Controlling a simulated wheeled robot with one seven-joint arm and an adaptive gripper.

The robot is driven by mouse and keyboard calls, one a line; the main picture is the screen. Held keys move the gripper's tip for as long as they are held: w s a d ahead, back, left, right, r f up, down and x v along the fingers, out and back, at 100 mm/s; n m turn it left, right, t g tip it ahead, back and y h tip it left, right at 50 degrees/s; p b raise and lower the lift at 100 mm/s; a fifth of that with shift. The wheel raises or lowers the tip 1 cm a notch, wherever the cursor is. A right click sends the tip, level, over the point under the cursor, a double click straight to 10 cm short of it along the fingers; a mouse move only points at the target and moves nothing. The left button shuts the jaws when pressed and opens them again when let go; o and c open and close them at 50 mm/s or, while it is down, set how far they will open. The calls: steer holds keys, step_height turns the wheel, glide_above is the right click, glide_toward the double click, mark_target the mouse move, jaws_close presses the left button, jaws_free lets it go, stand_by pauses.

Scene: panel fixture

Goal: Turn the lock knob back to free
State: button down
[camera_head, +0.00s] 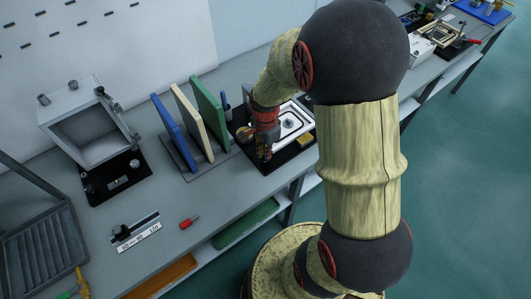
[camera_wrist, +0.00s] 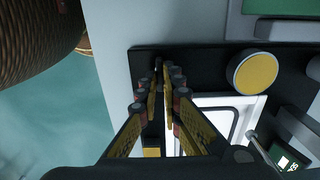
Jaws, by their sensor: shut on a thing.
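The panel fixture is a black base (camera_wrist: 205,58) with a white-framed plate (camera_wrist: 222,101) on it; in the head view its white frame (camera_head: 303,114) shows beside my wrist. My gripper (camera_wrist: 162,72) is shut on a small dark part at the base's edge, apparently the lock knob. The fingers hide most of it, so I cannot tell its turn angle. In the head view my gripper (camera_head: 264,154) points down at the fixture's near left side. A round yellow disc with a grey rim (camera_wrist: 252,72) stands on the base, apart from my fingers.
Upright blue (camera_head: 167,122), cream (camera_head: 190,120) and green (camera_head: 209,108) panels stand left of my gripper. An open grey box (camera_head: 88,130) is farther left. A red-handled tool (camera_head: 189,222) lies near the bench front. Floor is open beyond the bench edge.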

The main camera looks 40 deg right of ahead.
steer(key=shift+n+p, duration=0.35)
steer(key=shift+n, duration=0.05)
steer(key=n+p, duration=0.2)
steer(key=n, duration=0.1)
steer(key=shift+w+r+n, duration=0.1)
steer(key=shift+r+n, duration=0.05)
steer(key=shift+n, duration=0.25)
steer(key=n+p, duration=0.3)
steer(key=n, duration=0.2)
steer(key=shift+a, duration=0.1)
steer(key=n+p, duration=0.2)
steer(key=n, duration=0.3)
steer(key=shift+w, duration=0.1)
steer(key=shift+a+n+p, duration=0.15)
steer(key=shift+n+p, duration=0.35)
steer(key=shift+n, duration=1.1)
steer(key=c, duration=2)
jaws_free()
steer(key=shift+c, duration=0.2)
steer(key=shift+o, duration=0.3)
